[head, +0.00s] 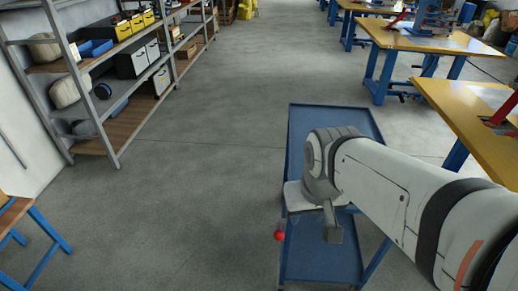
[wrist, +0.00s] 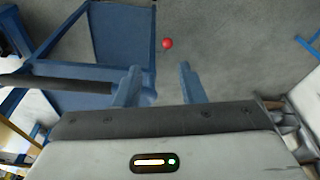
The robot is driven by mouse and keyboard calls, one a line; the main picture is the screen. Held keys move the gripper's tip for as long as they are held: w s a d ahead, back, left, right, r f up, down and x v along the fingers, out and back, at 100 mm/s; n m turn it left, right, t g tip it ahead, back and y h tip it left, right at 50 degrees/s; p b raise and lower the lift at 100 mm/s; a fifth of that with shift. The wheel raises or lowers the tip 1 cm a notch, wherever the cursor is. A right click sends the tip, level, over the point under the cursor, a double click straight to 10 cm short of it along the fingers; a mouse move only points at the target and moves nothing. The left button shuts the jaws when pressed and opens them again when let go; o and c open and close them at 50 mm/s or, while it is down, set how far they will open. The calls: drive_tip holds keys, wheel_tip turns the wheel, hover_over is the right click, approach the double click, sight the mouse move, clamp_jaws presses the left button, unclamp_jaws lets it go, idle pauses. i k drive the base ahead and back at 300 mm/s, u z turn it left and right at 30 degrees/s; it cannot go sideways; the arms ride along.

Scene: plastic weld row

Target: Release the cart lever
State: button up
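The blue cart (head: 335,122) stands at the centre right in the head view, partly hidden behind my arm. A red ball knob (head: 279,236), which looks like the end of its lever, shows at the cart's left side. The lever's shaft is not clear. In the wrist view the red knob (wrist: 167,43) appears beyond my fingertips, between their lines and apart from them. My gripper (wrist: 157,68) is open, with a gap between its two blue-grey fingers and nothing in it. The cart (wrist: 118,40) fills the upper left of the wrist view.
A dark bar (wrist: 55,84) crosses the left of the wrist view. In the head view, a shelf rack (head: 90,70) with boxes stands at the left and a yellow-topped workbench (head: 450,95) at the right. The grey floor (head: 190,190) left of the cart is clear.

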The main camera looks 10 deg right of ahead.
sight(280, 235)
drive_tip(key=i, duration=0.35)
drive_tip(key=u, duration=0.6)
drive_tip(key=k, duration=1.85)
drive_tip(key=z, duration=0.85)
drive_tip(key=i, duration=1)
drive_tip(key=z, duration=0.05)
